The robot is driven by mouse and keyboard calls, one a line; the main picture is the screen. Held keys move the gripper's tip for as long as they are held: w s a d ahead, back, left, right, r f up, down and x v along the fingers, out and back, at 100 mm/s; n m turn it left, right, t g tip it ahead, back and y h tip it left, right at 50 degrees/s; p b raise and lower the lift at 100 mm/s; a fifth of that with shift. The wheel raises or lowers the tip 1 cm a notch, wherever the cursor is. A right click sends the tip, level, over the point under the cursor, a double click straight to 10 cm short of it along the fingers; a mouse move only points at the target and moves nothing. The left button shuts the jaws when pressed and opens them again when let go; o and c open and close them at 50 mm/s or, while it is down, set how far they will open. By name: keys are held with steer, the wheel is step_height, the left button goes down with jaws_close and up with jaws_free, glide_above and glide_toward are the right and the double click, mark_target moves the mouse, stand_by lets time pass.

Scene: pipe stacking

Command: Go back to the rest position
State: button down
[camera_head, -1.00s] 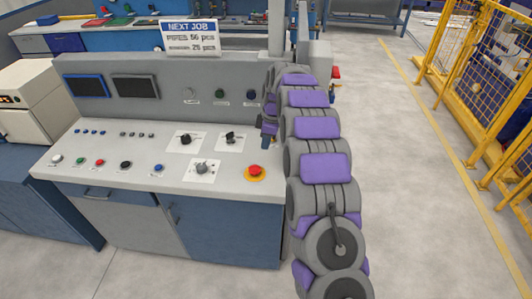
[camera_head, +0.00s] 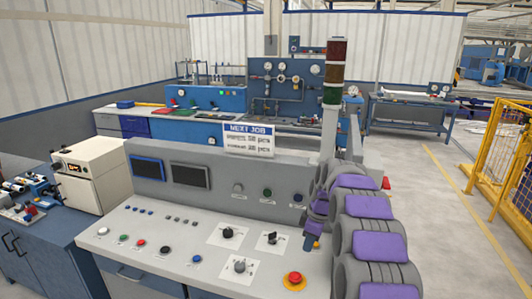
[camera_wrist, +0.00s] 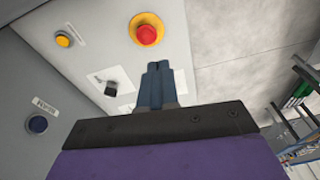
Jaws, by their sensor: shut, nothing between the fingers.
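My gripper (camera_wrist: 158,80) shows in the wrist view with its two dark blue fingers together and nothing between them. In the head view my gripper (camera_head: 310,241) hangs at the right end of the grey control console (camera_head: 130,215), above its sloped panel. In the wrist view the red emergency button (camera_wrist: 147,33) on its yellow base lies beyond the fingertips, with a gap in the picture. That red button (camera_head: 294,278) also shows in the head view, below the gripper. A black knob (camera_wrist: 111,89) is left of the fingers.
A signal tower (camera_head: 334,75) stands behind my arm. A NEXT JOB sign (camera_head: 248,139) is on the console top. A white machine (camera_head: 90,170) stands on the left. Open floor (camera_head: 430,180) lies to the right, before a yellow fence (camera_head: 503,160).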

steer(key=s+a+r+m+g, duration=0.1)
steer(key=s+r+m, duration=0.25)
steer(key=s, duration=0.85)
steer(key=s+a+r+m, duration=0.1)
steer(key=s+r+m, duration=0.3)
steer(key=s, duration=0.9)
steer(key=s+f+m+h, duration=0.1)
steer(key=s+m, duration=0.1)
steer(key=s, duration=1)
steer(key=s+d+f+m+g+h, duration=0.1)
steer(key=s+f+m, duration=0.1)
steer(key=s, duration=1)
steer(key=shift+d+f+m, duration=0.15)
steer(key=shift+f+m, duration=0.15)
steer(key=shift+m, duration=0.55)
steer(key=c, duration=1.8)
jaws_free()
